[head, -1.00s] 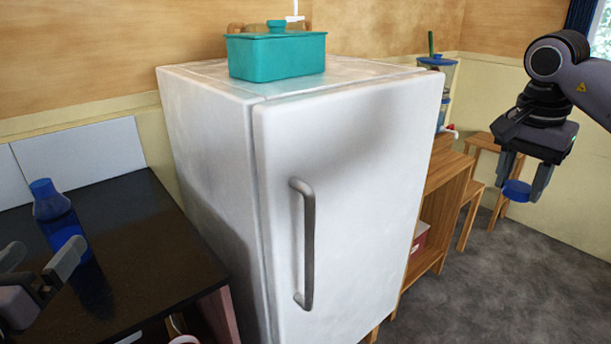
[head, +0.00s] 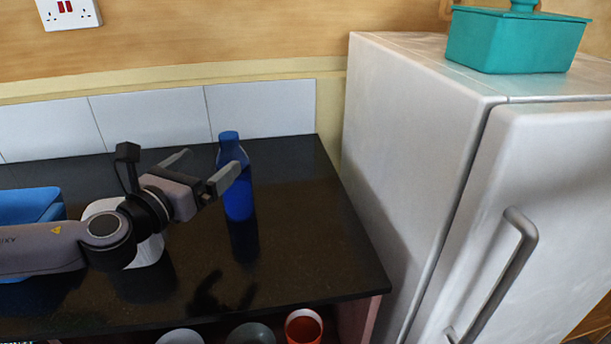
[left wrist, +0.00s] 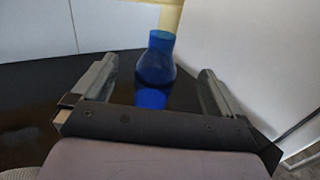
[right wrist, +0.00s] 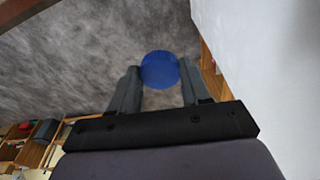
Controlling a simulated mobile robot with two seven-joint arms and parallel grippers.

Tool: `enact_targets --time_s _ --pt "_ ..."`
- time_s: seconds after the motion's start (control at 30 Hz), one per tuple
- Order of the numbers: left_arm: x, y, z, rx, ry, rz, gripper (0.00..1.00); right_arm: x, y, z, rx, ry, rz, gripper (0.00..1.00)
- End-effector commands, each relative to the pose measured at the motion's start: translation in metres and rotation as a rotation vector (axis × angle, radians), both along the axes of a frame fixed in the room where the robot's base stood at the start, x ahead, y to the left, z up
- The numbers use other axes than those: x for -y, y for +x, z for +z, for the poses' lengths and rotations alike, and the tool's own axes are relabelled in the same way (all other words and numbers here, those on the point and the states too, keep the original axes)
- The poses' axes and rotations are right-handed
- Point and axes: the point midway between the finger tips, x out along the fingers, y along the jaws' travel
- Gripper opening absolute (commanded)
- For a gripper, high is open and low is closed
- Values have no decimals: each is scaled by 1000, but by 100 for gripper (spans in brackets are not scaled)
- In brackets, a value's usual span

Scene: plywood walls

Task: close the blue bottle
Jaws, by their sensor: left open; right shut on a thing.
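The blue bottle (head: 238,190) stands upright on the black countertop near the wall. It also shows in the left wrist view (left wrist: 154,72), between and beyond the fingers. My left gripper (head: 207,172) is open beside the bottle, its fingers reaching toward the upper part without visibly closing on it. My right gripper (right wrist: 154,82) is shut on a round blue cap (right wrist: 159,69), seen in the right wrist view above a grey floor. The right gripper is out of the head view. Whether the bottle's mouth is bare is too small to tell.
A white fridge (head: 415,130) stands right of the black counter (head: 310,240), with a teal box (head: 515,42) on top. A blue container (head: 28,206) and a white item (head: 148,250) are near my left arm. Bowls and a red cup (head: 304,326) sit below the counter.

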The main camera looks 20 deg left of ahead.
Motion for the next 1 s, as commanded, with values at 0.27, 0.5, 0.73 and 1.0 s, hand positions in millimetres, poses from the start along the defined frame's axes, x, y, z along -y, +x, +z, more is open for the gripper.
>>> enact_targets --time_s 0.27,0.5,0.73,1.0 --pt "0 0 -18 -3 -2 1 100 0 0 -4 0 0 0 19" --pt "0 0 -70 -3 -2 1 100 0 0 -14 0 0 0 19" --pt "0 14 -79 2 -2 3 100 0 0 -11 0 0 0 19" --pt "0 17 -80 0 0 1 100 0 0 -11 0 0 0 19"
